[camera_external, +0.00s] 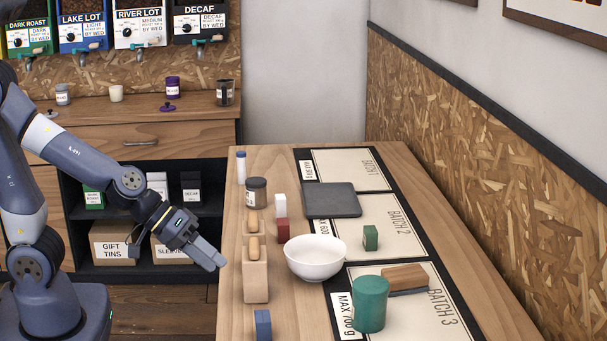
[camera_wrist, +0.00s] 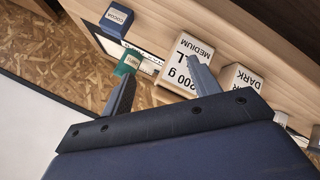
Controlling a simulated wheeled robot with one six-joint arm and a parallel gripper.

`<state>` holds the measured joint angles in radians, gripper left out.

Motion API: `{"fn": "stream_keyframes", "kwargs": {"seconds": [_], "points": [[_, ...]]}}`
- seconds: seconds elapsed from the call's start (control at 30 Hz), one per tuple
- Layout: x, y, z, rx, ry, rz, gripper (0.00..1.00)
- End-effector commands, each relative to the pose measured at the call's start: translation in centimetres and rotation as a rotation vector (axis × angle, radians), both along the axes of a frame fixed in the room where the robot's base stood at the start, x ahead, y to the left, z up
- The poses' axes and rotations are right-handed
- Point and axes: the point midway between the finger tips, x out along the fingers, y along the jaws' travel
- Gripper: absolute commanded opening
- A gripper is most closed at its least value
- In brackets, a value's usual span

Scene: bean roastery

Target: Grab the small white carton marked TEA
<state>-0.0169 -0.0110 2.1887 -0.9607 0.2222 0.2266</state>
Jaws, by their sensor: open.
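A small white carton (camera_external: 279,201) stands on the table in the external view, just behind a dark red carton (camera_external: 283,231). Its marking is too small to read there, and I cannot make it out in the wrist view. My gripper (camera_external: 218,264) is left of the table's edge, apart from the carton and nearer the camera. In the wrist view my gripper (camera_wrist: 160,88) is open, its two fingers spread with nothing held between them.
A beige block (camera_external: 256,280) stands at the table's left edge near my gripper. A white bowl (camera_external: 315,262), green carton (camera_external: 370,238), teal canister (camera_external: 370,305) and blue carton (camera_external: 263,325) stand around it. The wrist view shows the blue carton marked COCOA (camera_wrist: 116,18).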

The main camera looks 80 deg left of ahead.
Motion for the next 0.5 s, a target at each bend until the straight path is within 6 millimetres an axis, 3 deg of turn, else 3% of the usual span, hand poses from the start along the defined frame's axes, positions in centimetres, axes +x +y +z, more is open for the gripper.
{"fn": "stream_keyframes", "kwargs": {"seconds": [0.03,0.2,0.4,0.5], "points": [[1.4,2.3,1.0,-0.053,-0.004,0.083,0.58],[4.7,8.9,3.9,-0.227,-0.051,0.305,0.58],[6.8,17.0,7.1,-0.399,-0.145,0.514,0.58],[7.5,20.7,6.2,-0.586,-0.159,0.659,0.58]]}}
